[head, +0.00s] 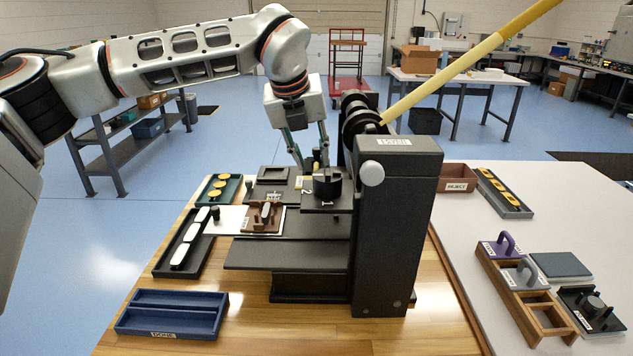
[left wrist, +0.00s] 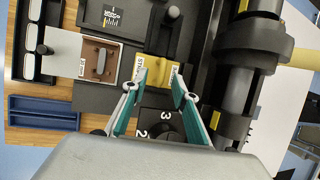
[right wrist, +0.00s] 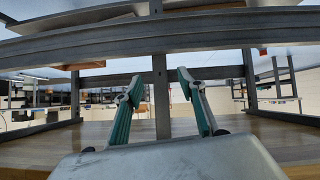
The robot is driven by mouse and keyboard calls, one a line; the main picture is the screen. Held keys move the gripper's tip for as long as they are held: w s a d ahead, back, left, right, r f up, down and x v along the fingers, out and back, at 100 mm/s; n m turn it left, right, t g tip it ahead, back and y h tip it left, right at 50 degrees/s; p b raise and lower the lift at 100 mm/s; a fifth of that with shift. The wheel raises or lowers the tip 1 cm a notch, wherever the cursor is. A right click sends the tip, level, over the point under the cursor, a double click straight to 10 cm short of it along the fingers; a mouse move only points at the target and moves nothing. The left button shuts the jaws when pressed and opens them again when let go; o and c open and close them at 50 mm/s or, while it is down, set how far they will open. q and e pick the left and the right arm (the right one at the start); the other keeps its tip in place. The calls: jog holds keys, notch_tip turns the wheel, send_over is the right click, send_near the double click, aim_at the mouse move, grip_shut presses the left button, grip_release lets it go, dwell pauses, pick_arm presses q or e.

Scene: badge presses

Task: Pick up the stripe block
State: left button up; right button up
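The stripe block is a yellow block (left wrist: 158,70) with a white label that seems to read "STRIPE". It sits in a dark holder beside the press, just ahead of my left fingertips. In the head view it shows only as a small yellow patch (head: 307,183) behind the black dial. My left gripper (left wrist: 158,82) is open, pointing down, with its two fingertips on either side of the block's near edge; I cannot tell whether they touch it. It also shows in the head view (head: 311,163). My right gripper (right wrist: 156,82) is open and empty, away from the press.
The black press (head: 395,230) with its long yellow lever (head: 470,62) stands right of my left gripper. A brown block (head: 262,218) sits on a white plate to the left. A blue DONE tray (head: 172,314) lies front left. Grey bars (right wrist: 160,95) stand before my right gripper.

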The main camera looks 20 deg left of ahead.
aim_at(316, 165)
pick_arm(q)
jog(key=shift+x, duration=1.55)
jog(key=shift+w+d, duration=0.1)
jog(key=shift+w, duration=0.05)
jog(key=shift+r, duration=0.1)
grip_shut()
